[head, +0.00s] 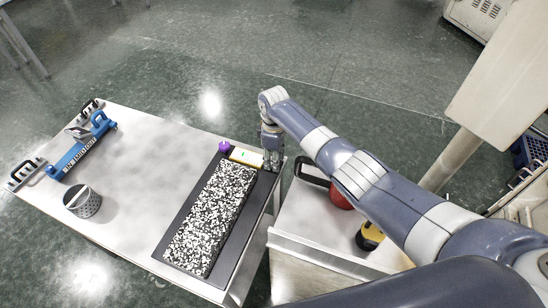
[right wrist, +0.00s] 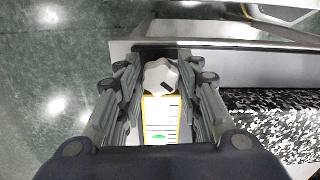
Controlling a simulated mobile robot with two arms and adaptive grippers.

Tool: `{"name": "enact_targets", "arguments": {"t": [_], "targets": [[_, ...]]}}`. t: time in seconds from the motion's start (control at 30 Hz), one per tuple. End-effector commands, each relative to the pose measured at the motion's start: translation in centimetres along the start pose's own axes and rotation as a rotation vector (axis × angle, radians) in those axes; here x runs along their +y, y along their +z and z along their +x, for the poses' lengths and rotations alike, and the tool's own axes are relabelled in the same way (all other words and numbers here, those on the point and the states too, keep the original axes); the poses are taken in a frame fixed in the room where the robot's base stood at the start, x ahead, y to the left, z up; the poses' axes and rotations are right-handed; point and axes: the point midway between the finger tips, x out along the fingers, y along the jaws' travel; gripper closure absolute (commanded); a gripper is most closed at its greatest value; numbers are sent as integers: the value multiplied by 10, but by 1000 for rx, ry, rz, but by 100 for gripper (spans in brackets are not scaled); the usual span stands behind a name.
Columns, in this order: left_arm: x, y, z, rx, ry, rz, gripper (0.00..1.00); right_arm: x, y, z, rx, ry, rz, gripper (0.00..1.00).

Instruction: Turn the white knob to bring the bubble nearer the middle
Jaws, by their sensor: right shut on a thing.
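The white knob (right wrist: 161,77), with a dark mark on its top, sits between the fingers of my right gripper (right wrist: 163,72) in the right wrist view. The gripper is shut on it. Below the knob is a yellow-edged level (right wrist: 148,112) with a ruled white scale. Its green bubble (right wrist: 159,136) lies toward the scale's lower end, the end away from the knob. In the head view my right gripper (head: 271,158) points down at the right end of the level (head: 246,157) and hides the knob. My left gripper is in neither view.
A black-and-white speckled slab (head: 211,217) lies on a dark plate (head: 178,246) on the table (head: 135,170). A purple knob (head: 224,146) stands left of the level. The table's middle is clear.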

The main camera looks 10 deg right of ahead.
Motion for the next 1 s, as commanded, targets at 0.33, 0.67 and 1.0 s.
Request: {"name": "enact_targets", "arguments": {"t": [0.33, 0.67, 1.0], "targets": [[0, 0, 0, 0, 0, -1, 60, 2, -2, -2, 5, 4, -12, 90], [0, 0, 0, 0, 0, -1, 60, 1, -1, -2, 3, 3, -12, 46], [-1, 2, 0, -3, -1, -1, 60, 1, -1, -6, 2, 2, -12, 46]]}}
